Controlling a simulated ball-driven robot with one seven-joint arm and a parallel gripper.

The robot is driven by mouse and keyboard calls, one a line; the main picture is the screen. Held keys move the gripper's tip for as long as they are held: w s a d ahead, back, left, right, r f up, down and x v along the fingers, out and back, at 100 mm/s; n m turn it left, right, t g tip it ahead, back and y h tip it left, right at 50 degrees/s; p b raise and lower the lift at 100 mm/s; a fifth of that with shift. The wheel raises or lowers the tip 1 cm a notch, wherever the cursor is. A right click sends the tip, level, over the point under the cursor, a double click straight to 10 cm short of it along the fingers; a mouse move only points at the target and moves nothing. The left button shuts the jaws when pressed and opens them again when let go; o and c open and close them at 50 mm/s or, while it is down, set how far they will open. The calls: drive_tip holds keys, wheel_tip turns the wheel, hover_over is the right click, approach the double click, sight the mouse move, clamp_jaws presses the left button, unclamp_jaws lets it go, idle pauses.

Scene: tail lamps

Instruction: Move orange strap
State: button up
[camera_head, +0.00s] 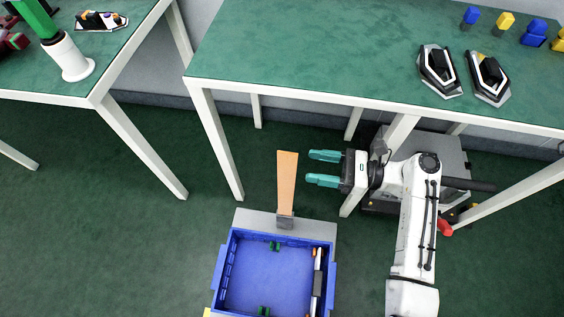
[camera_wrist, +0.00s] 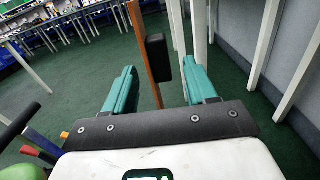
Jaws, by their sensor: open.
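The orange strap (camera_head: 287,183) is a long flat strip in the head view, just left of my gripper. Its lower end meets a grey block (camera_head: 285,221) at the back of the blue bin. My gripper (camera_head: 310,168) has two teal fingers, held apart and pointing left at the strap, with a small gap between fingertips and strap. In the wrist view the strap (camera_wrist: 149,55) runs through the space between the fingers of my gripper (camera_wrist: 158,75), nearer the left finger. A dark block (camera_wrist: 157,57) shows right beside it. Nothing is held.
The blue bin (camera_head: 231,262) holds small green parts. A green-topped table (camera_head: 320,60) with lamp parts (camera_head: 438,72) stands behind my gripper, its white legs close by. Another table (camera_head: 50,75) stands at left. The floor (camera_head: 140,240) left of the bin is clear.

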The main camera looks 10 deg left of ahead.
sight(280, 162)
drive_tip(key=a+b, duration=0.1)
drive_tip(key=a, duration=0.8)
drive_tip(key=shift+a, duration=0.15)
clamp_jaws()
